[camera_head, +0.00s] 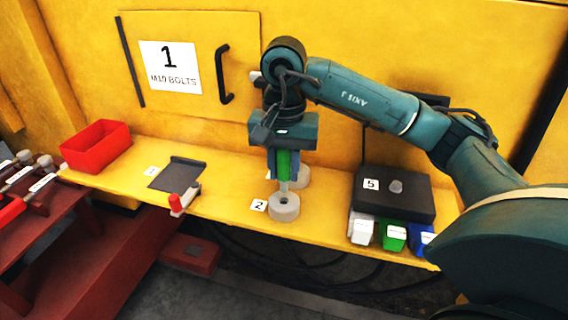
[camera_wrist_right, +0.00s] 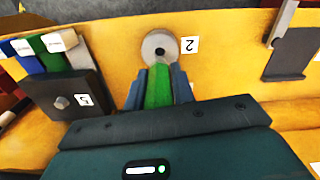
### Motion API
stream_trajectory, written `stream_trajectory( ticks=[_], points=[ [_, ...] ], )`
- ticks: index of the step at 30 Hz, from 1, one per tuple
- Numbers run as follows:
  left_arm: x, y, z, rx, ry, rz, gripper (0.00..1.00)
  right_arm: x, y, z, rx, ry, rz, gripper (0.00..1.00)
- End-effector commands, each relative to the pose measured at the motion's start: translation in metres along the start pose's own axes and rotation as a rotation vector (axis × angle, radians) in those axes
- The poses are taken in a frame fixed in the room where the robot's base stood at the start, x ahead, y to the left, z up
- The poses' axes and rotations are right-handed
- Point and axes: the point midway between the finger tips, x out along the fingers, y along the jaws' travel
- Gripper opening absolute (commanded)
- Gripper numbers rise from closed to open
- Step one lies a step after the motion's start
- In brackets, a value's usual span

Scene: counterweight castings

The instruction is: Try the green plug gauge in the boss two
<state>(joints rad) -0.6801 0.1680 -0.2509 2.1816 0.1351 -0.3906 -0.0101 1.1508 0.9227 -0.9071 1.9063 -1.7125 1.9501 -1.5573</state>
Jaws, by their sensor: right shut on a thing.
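My right gripper (camera_head: 284,176) is shut on the green plug gauge (camera_head: 284,162), which hangs upright between its blue-grey fingers. The gauge's grey pin points down at boss two (camera_head: 285,211), a grey ring with a dark hole beside the label 2. The pin's end is close to the hole; I cannot tell whether it touches or has entered. In the right wrist view the green gauge (camera_wrist_right: 158,88) lies between the fingers, and boss two (camera_wrist_right: 172,42) shows just beyond its end, with the hole partly visible. My left gripper is not in view.
Another grey boss (camera_head: 302,177) stands just behind. A black block (camera_head: 408,205) labelled 5 is to the right, with white, green and blue tabs in front. A red toggle clamp (camera_head: 184,199), a dark plate (camera_head: 178,173) and a red bin (camera_head: 96,146) are left on the yellow ledge.

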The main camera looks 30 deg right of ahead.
Motion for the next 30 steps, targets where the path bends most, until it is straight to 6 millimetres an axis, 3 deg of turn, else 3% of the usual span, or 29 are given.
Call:
stream_trajectory(
  ticks=[1,5,30],
  points=[
    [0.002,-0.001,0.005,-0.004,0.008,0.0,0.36,0.009,0.0,0.0,0.0,0.001,-0.001,0.0],
    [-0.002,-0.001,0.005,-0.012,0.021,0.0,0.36,0.015,0.0,0.0,0.0,0.001,-0.001,0.0],
    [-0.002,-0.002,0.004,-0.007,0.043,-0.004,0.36,0.021,0.0,0.0,0.0,0.001,-0.001,0.0]
  ],
)
